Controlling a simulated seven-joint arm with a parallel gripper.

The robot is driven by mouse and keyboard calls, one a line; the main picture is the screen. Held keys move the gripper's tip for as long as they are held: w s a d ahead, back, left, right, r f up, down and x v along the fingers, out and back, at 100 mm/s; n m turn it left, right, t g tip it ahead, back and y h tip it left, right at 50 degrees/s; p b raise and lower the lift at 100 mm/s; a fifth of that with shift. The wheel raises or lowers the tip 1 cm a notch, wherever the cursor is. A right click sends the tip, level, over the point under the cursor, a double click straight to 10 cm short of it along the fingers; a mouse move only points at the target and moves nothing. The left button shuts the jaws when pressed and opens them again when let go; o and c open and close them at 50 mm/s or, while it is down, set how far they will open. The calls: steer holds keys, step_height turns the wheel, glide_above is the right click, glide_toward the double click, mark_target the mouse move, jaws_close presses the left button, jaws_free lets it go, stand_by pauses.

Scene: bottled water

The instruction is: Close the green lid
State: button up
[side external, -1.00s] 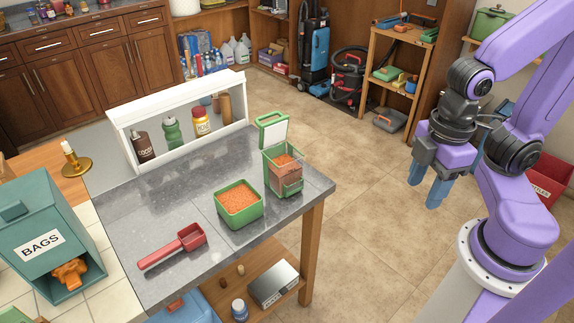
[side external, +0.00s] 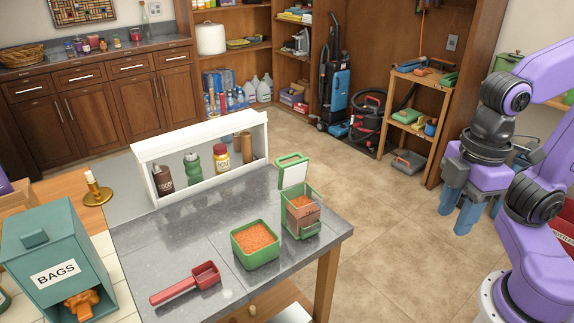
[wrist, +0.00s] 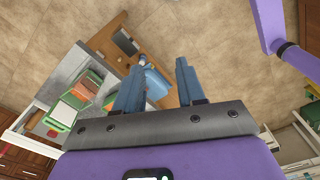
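The green lid (side external: 293,170) stands raised, tilted up at the back of a clear, green-framed container (side external: 302,213) with orange contents. The container stands near the right corner of the grey table (side external: 190,245). My gripper (side external: 470,217) is in the air off the right side of the table, well apart from the lid. Its blue fingers are spread with nothing between them, as the wrist view (wrist: 159,66) shows.
A green open tub (side external: 256,245) of orange bits stands left of the container. A red scoop (side external: 187,285) lies at the front. A white rack (side external: 205,160) with bottles lines the table's back edge. A teal BAGS box (side external: 55,255) stands at left. Floor between table and gripper is clear.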

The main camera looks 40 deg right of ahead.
steer(key=w+a+r+m+g+y, duration=0.1)
steer(key=w+a+m+g+y, duration=0.25)
steer(key=w, duration=0.65)
steer(key=w+a+r+m+g+y, duration=0.25)
steer(key=w+a, duration=0.25)
steer(key=w, duration=0.5)
steer(key=w+d+f+m+t+y, duration=0.1)
steer(key=w+d+y, duration=0.2)
steer(key=w, duration=0.4)
steer(key=w+d+m+y, duration=0.1)
steer(key=w+d+y, duration=0.15)
steer(key=w, duration=0.45)
steer(key=w+d+f+m+t+y, duration=0.1)
steer(key=w+d+t+y, duration=0.3)
steer(key=d, duration=0.5)
steer(key=w+d+f+m+t+y, duration=0.15)
steer(key=w+d, duration=0.35)
steer(key=d, duration=0.5)
steer(key=n+t, duration=0.1)
glide_toward(277, 160)
steer(key=shift+y, duration=0.3)
steer(key=a, duration=0.4)
steer(key=w+a+f, duration=0.1)
steer(key=a, duration=0.2)
steer(key=shift+w, duration=0.15)
